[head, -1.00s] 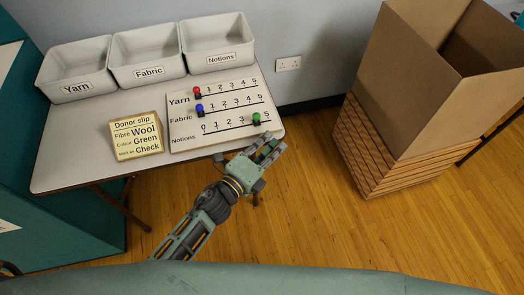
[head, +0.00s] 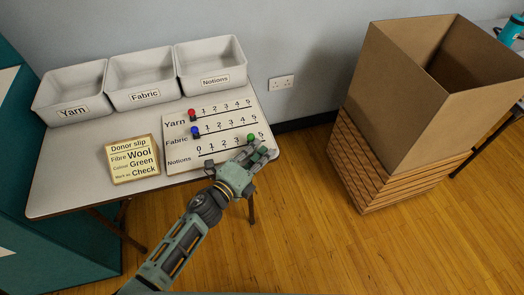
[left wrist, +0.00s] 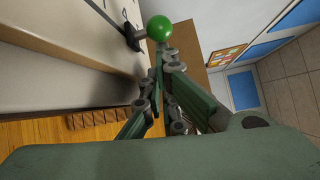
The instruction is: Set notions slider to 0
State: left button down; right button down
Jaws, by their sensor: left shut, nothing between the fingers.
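The slider board (head: 180,156) lies on the table with Yarn, Fabric and Notions scales. The green Notions knob (head: 251,138) sits near 4, towards the right end of its line. My left gripper (head: 258,154) is at the board's front right edge, close to the green knob. The gripper is shut with nothing in it. In the left wrist view the green knob (left wrist: 159,28) shows just past the fingertips; I cannot tell whether they touch. The red Yarn knob (head: 192,114) and blue Fabric knob (head: 195,131) are at 0. My right gripper is not in view.
Three white bins labelled Yarn (head: 73,112), Fabric (head: 145,97) and Notions (head: 216,81) stand along the back. A donor slip (head: 134,159) lies left of the board. A cardboard box (head: 425,100) in a slatted wooden base stands to the right.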

pick_arm(q)
jog(key=s+a, duration=0.1)
jog(key=a, duration=0.4)
jog(key=s+a, duration=0.2)
jog(key=a, duration=0.3)
jog(key=s+a, duration=0.2)
jog(key=a, duration=0.3)
jog(key=shift+a, duration=0.4)
